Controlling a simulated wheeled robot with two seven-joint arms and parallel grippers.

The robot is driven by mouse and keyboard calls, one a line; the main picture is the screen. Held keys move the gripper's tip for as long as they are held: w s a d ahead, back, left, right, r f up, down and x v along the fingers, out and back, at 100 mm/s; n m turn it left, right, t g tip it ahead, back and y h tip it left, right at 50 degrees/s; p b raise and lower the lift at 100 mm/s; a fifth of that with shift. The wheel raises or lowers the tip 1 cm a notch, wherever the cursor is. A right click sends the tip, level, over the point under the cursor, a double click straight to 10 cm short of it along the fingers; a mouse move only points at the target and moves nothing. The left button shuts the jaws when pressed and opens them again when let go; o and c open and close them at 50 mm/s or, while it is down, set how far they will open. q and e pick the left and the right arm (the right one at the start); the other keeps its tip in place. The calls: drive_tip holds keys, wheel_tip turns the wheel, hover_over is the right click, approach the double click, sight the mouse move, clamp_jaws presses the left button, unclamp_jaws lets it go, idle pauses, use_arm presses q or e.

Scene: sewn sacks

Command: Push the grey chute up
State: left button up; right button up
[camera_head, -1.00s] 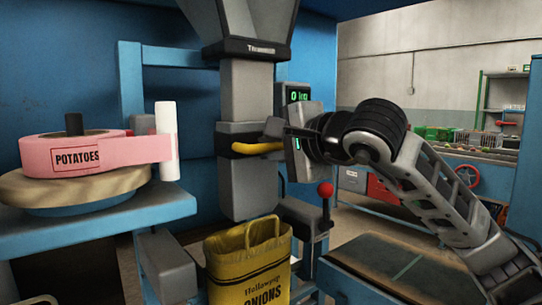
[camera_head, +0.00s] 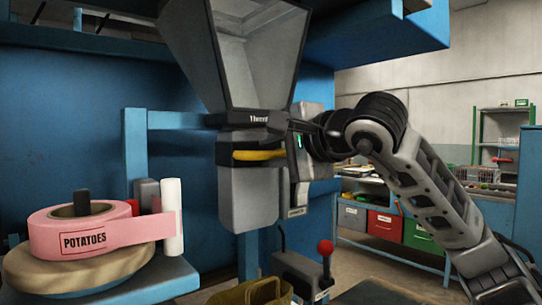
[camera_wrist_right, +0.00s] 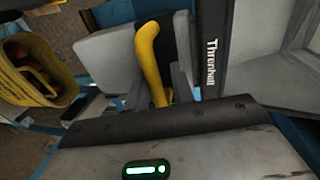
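The grey chute (camera_head: 250,200) hangs under the grey hopper (camera_head: 258,60), its dark collar close beneath the hopper's black "Threnhall" band. A yellow handle (camera_head: 258,155) crosses the chute's collar. It also shows in the right wrist view (camera_wrist_right: 151,62). My right gripper (camera_head: 292,130) is at the right end of this handle. In the right wrist view its fingers (camera_wrist_right: 158,92) lie close on both sides of the handle and appear shut on it; the contact is partly hidden. My left gripper is not in view.
The yellow onion sack (camera_head: 250,292) stands below the chute, its top visible. A red-knobbed lever (camera_head: 325,248) is to its right. A blue frame stands behind the chute.

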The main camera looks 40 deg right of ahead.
drive_tip(key=shift+o, duration=0.5)
drive_tip(key=shift+s, duration=0.1)
drive_tip(key=shift+s, duration=0.2)
use_arm(q)
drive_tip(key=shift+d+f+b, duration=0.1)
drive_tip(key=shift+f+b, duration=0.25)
drive_tip(key=shift+b, duration=0.4)
use_arm(e)
drive_tip(key=v, duration=1.5)
drive_tip(key=shift+s+r, duration=0.2)
drive_tip(key=shift+s, duration=0.1)
